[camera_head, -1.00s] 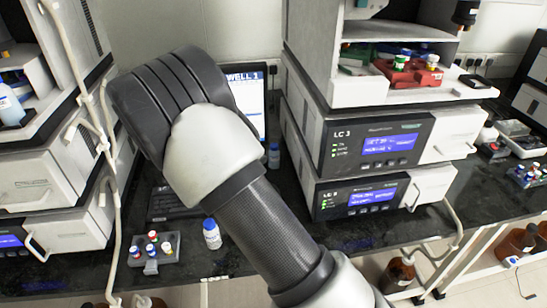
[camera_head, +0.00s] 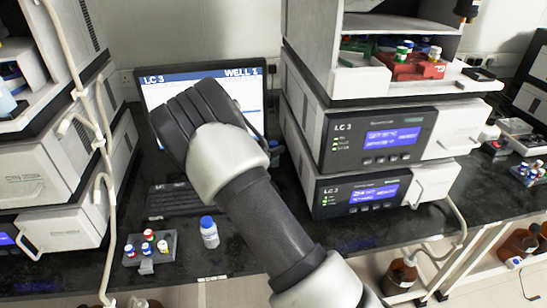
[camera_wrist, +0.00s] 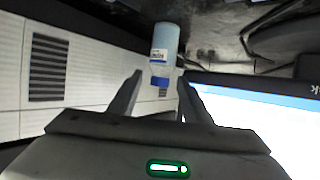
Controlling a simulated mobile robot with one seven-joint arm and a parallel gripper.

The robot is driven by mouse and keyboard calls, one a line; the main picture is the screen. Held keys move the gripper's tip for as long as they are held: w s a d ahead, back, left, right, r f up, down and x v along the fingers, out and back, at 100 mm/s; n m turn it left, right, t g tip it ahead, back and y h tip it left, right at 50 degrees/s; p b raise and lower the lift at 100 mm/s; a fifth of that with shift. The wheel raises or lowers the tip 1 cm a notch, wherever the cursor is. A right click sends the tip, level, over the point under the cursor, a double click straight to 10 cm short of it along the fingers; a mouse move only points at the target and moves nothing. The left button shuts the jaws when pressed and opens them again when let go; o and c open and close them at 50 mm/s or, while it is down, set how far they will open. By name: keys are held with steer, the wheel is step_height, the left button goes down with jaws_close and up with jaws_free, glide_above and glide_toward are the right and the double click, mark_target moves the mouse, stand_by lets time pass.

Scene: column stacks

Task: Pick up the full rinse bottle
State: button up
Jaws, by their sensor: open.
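A light-blue bottle (camera_wrist: 165,42) with a white label and a blue cap stands ahead of my gripper (camera_wrist: 160,95) in the wrist view, upside down in that picture. My gripper is open, its two fingers apart, with the bottle's cap end in line with the gap and nothing held. In the head view this bottle (camera_head: 274,152) shows only partly, beside the instrument stack and behind my arm; my fingers are hidden there. A second, whitish bottle with a blue cap (camera_head: 209,233) stands on the dark bench. I cannot tell the fill levels.
The LC 3 instrument stack (camera_head: 385,140) rises to the right. A grey rack (camera_head: 165,243) with several capped vials sits at front left. A white hose (camera_head: 108,190) hangs at left.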

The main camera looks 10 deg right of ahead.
steer(key=c, duration=0.9)
steer(key=shift+r, duration=0.1)
